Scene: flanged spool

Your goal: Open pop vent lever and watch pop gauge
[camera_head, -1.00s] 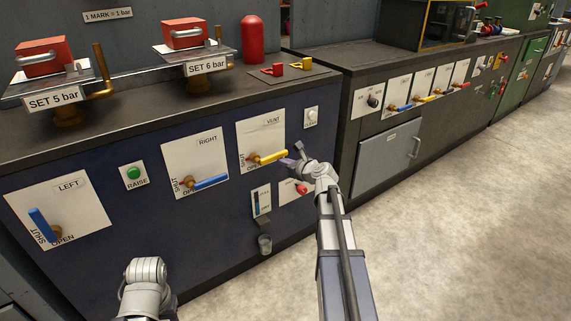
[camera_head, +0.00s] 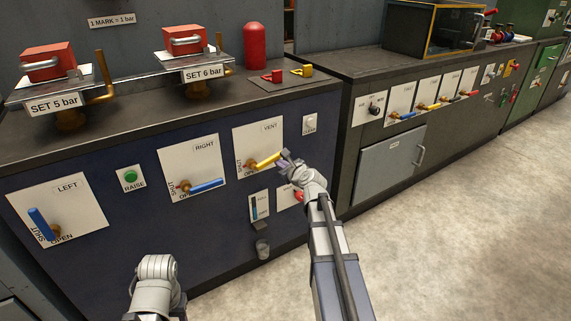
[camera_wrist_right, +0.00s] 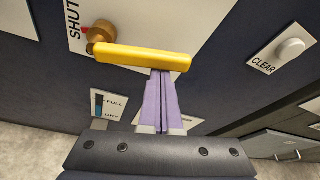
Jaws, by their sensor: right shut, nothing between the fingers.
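The yellow vent lever (camera_head: 266,160) sits on the white plate marked VENT (camera_head: 270,128), on the dark blue cabinet front. It points right from its brass pivot, sloping slightly up, near the OPEN marking. My right gripper (camera_head: 284,157) is shut and empty at the lever's free end. In the right wrist view its purple fingertips (camera_wrist_right: 161,75) meet the lower edge of the yellow lever (camera_wrist_right: 145,57); I cannot tell if they press on it. A small blue-and-dark gauge (camera_head: 259,206) is below the plate; its reading is too small to tell.
Blue levers on the LEFT plate (camera_head: 75,202) and RIGHT plate (camera_head: 205,150), a green RAISE button (camera_head: 130,176) and a white CLEAR button (camera_head: 309,123) share the front. A red cylinder (camera_head: 255,46) stands on top. The floor at right is clear.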

